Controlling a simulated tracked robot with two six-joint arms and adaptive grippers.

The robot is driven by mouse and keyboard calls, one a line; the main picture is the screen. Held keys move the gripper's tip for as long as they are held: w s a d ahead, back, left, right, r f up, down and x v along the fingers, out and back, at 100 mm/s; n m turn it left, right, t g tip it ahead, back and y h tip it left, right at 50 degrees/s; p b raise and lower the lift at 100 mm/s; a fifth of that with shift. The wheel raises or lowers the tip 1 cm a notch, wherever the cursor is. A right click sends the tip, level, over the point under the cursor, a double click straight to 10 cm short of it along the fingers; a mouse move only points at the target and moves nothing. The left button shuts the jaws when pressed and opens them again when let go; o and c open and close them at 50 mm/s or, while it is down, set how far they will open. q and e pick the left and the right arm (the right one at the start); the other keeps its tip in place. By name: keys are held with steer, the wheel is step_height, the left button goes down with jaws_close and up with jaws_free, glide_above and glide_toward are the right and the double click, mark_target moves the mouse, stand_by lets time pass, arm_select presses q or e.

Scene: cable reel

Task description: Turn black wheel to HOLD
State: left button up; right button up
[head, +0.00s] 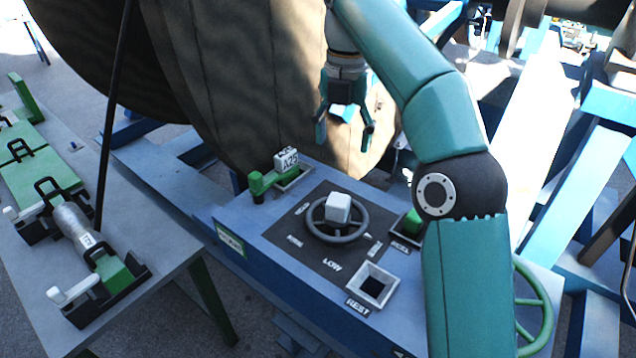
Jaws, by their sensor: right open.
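The black wheel (363,228) lies on a dark panel on top of the blue-grey bench, with a pale block-shaped hub (339,208) at its middle. White lettering surrounds it; LOW reads clearly on the near side, and the other labels are too small to read surely, so I cannot pick out HOLD. A small pale mark or block (375,248) sits at its right near side. My right gripper (344,137) hangs above and beyond the wheel, fingers pointing down, open and apart from it. My left gripper is out of view.
A square socket marked REST (373,284) stands near the wheel. A green handle with a block tagged A25 (287,160) is behind it. My right arm partly hides a green part (412,222) at right. A large reel (250,80) rises behind; a side table (150,255) holds green fixtures.

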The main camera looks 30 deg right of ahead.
steer(key=b, duration=0.5)
glide_above(338, 198)
step_height(338, 198, down, 9)
steer(key=shift+r, duration=0.15)
step_height(338, 198, down, 7)
steer(key=shift+r+b, duration=0.1)
steer(key=shift+b, duration=0.9)
steer(key=shift+f, duration=0.6)
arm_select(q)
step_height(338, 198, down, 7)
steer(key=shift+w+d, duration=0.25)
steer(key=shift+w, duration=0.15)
arm_select(e)
jaws_close()
